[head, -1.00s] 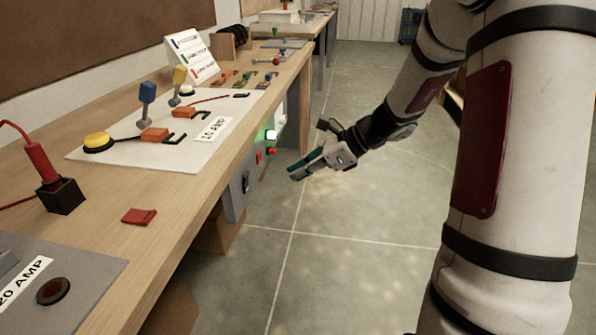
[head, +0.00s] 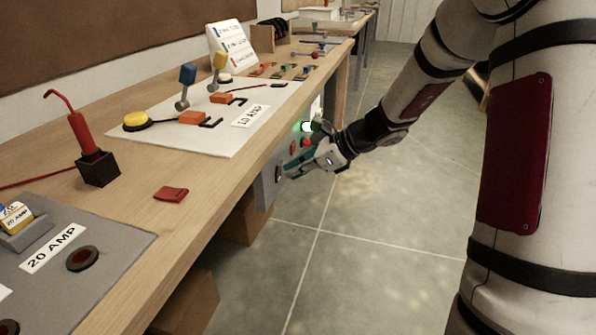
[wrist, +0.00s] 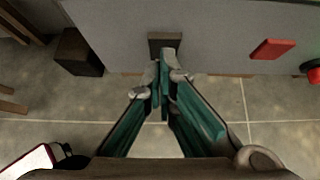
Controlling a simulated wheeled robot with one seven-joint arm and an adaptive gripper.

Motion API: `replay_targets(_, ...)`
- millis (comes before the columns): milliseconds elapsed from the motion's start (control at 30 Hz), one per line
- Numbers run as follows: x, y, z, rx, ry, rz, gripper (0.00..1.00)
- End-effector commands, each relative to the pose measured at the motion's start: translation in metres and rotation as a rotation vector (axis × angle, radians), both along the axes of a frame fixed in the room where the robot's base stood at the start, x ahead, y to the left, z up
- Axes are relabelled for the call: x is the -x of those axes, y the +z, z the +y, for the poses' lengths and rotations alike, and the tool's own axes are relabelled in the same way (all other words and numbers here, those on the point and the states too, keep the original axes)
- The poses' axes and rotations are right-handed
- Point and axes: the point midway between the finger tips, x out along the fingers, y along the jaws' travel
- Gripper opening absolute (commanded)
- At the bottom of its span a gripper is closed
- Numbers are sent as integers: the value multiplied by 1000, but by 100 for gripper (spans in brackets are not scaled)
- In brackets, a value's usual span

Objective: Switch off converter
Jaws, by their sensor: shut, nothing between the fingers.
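A grey panel (head: 265,190) is fixed to the front edge of the workbench, below its top. It carries a lit green lamp (head: 307,127), a round red button (head: 306,143), a red rectangular piece (head: 292,147) and a dark switch (head: 278,173). I take this panel to be the converter; no label is readable. My gripper (head: 290,168) is shut and empty at the panel's front. In the wrist view its closed tips (wrist: 166,62) point at the dark switch (wrist: 165,40) and overlap its lower edge; contact cannot be told. The red piece (wrist: 272,48) lies to the right.
The workbench (head: 215,195) runs along the left with levers, a 10 AMP board (head: 170,138) and a 20 AMP board (head: 110,255) on it. Brown boxes (head: 185,300) stand underneath. Open tiled floor (head: 375,240) is on the right.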

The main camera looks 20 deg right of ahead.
Motion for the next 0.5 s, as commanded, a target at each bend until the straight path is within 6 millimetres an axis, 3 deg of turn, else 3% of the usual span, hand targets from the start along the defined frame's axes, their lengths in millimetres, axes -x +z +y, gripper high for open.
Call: replay_targets(500, -4, 4, 5, 61, 0, 44, 0)
